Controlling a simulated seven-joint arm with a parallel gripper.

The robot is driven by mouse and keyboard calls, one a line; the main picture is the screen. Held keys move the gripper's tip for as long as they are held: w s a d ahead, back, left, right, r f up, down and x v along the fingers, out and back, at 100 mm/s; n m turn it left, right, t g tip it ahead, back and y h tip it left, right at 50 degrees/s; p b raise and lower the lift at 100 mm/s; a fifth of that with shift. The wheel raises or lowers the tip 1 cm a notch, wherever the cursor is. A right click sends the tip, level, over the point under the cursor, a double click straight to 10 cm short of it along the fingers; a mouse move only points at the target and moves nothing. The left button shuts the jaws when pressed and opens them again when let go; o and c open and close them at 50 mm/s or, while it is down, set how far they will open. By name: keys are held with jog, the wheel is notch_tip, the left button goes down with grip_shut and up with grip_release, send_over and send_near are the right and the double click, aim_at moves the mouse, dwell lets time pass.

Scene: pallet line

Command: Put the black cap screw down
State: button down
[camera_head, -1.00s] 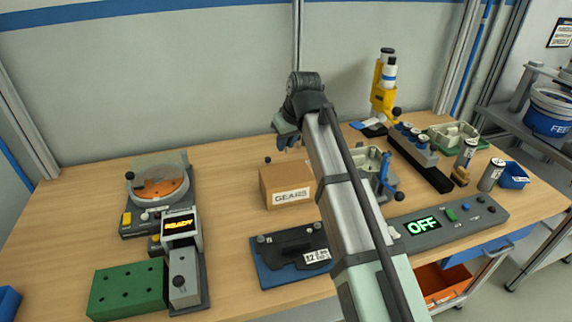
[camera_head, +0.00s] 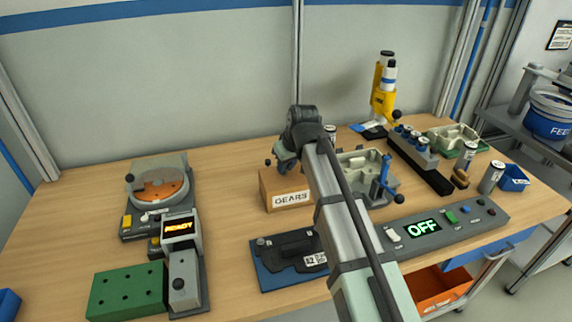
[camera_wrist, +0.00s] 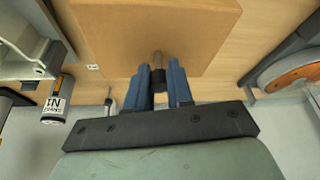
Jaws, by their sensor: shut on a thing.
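My gripper (camera_wrist: 160,88) has blue fingers, shut on the black cap screw (camera_wrist: 158,76). The screw's dark head is between the fingertips and its greyish shank points away from them, in front of the cardboard box in the wrist view. In the head view my gripper (camera_head: 285,164) is at the top of the cardboard box (camera_head: 272,190) labelled GEARS; the screw cannot be made out there. Whether the screw touches the box I cannot tell.
A small dark knob (camera_head: 268,162) shows behind the box's left corner. A grey tray (camera_head: 362,167) with a blue-handled clamp stands right of my arm. A blue plate (camera_head: 268,279) with a black part lies in front.

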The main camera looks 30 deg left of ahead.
jog(key=c, duration=1)
grip_release()
jog(key=shift+f, duration=0.1)
jog(key=v, duration=1.2)
jog(key=shift+o, duration=0.4)
